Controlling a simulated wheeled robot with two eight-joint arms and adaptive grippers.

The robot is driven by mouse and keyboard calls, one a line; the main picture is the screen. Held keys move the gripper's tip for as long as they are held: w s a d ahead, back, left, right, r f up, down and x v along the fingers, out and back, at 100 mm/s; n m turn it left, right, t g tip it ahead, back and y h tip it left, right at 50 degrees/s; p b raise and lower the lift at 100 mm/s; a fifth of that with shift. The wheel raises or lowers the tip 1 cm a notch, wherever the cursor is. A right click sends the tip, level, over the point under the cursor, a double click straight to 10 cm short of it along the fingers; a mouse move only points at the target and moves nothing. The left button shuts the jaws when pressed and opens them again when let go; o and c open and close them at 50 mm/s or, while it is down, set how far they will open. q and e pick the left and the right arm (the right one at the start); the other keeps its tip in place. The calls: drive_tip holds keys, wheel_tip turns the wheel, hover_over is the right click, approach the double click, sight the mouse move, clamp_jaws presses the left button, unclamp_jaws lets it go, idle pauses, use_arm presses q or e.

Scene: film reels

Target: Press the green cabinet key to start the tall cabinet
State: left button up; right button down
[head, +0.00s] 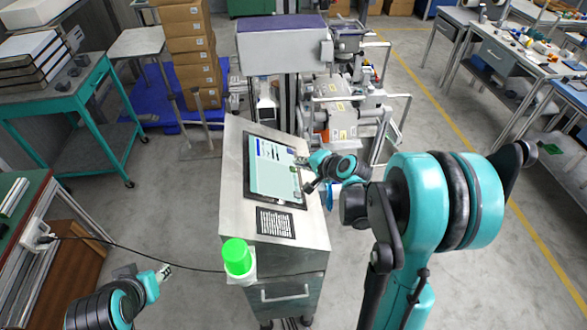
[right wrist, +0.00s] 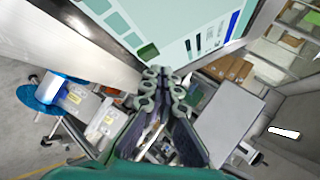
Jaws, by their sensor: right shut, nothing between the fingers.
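A slanted steel console (head: 236,200) stands in the middle of the head view with a lit touch screen (head: 268,176) in its top. A dark green key (right wrist: 148,53) shows on the screen in the right wrist view, close to my fingertips. My right gripper (head: 304,182) is at the screen's right edge. In the right wrist view its fingers (right wrist: 164,78) are together and empty, over the screen's edge in the picture; I cannot tell whether they touch it. My left gripper (head: 164,273) is at lower left, away from the console; its fingers are too small to read.
A bright green cylinder (head: 237,256) stands at the console's front left corner. A printed label (head: 275,223) lies below the screen. A machine with a purple top (head: 282,30) stands behind. Stacked cartons (head: 190,45) and a teal table (head: 60,103) are at left.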

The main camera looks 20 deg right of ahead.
idle(0.4)
drive_tip(key=shift+w+a+f+b, duration=0.1)
drive_tip(key=shift+a+f+b, duration=0.1)
drive_tip(key=shift+f+b, duration=0.2)
drive_tip(key=shift+a+f+b, duration=0.2)
drive_tip(key=shift+f+b, duration=0.15)
drive_tip(key=shift+b, duration=0.1)
idle(0.6)
drive_tip(key=shift+r, duration=0.1)
drive_tip(key=shift+d+r+p, duration=0.4)
drive_tip(key=shift+r+p, duration=0.15)
drive_tip(key=shift+r, duration=0.15)
drive_tip(key=r+p, duration=0.1)
drive_tip(key=d+r+p, duration=0.1)
drive_tip(key=r, duration=0.1)
drive_tip(key=d+r+p, duration=0.1)
drive_tip(key=shift+s+d+r, duration=0.15)
drive_tip(key=shift+s+d, duration=0.1)
drive_tip(key=shift+s, duration=0.15)
idle(0.9)
